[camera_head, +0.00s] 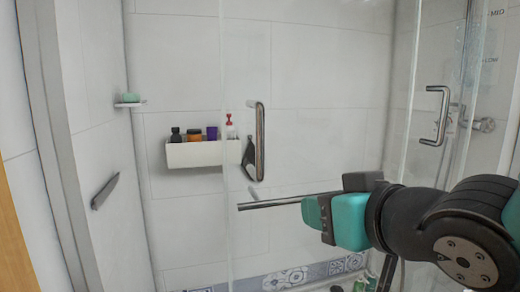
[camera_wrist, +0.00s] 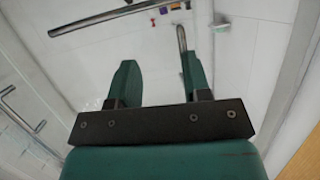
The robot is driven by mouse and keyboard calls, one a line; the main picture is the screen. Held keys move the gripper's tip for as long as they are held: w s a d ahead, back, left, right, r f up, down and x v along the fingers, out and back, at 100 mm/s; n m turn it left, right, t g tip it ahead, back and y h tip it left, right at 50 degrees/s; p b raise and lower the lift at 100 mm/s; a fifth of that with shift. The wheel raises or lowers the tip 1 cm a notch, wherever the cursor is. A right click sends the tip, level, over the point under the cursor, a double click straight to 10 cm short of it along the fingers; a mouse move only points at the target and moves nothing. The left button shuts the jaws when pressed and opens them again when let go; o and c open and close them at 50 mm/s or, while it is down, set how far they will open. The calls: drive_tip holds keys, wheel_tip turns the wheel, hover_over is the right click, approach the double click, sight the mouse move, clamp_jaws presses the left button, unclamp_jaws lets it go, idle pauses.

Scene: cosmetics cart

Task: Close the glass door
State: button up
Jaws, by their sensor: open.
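The clear glass door (camera_head: 330,150) stands in front of a white tiled wall, with a faint vertical edge left of its handle. Its upright metal handle (camera_head: 261,140) is near that edge. My gripper (camera_head: 310,211) is open, below and right of the handle, with teal fingers. A thin horizontal metal bar (camera_head: 268,204) reaches left from beside the fingers; I cannot tell whether they touch it. In the wrist view both fingers are apart (camera_wrist: 160,80), and the end of a metal rod (camera_wrist: 182,40) shows by the right finger. Another bar (camera_wrist: 110,18) crosses the top.
A second metal handle (camera_head: 437,115) is on the glass at right. A white wall shelf (camera_head: 195,154) holds several bottles. A soap dish (camera_head: 129,103) and a dark grey flat object (camera_head: 105,191) are on the left wall. Green-capped bottles (camera_head: 364,285) stand low near my arm.

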sight(261, 146)
wheel_tip(261, 146, up, 6)
drive_tip(key=a+r+n+t+y+p, duration=0.1)
drive_tip(key=a+t+y+p, duration=0.1)
drive_tip(key=a+t, duration=0.1)
drive_tip(key=p+x, duration=0.3)
drive_tip(key=x, duration=0.2)
drive_tip(key=p+x, duration=0.4)
drive_tip(key=x, duration=0.1)
drive_tip(key=p+x, duration=0.3)
drive_tip(key=x, duration=0.2)
drive_tip(key=shift+w+f+p, duration=0.25)
drive_tip(key=shift+w+p, duration=0.1)
drive_tip(key=shift+w+a+f, duration=0.15)
drive_tip(key=shift+w+a, duration=0.1)
drive_tip(key=shift+w, duration=0.15)
clamp_jaws()
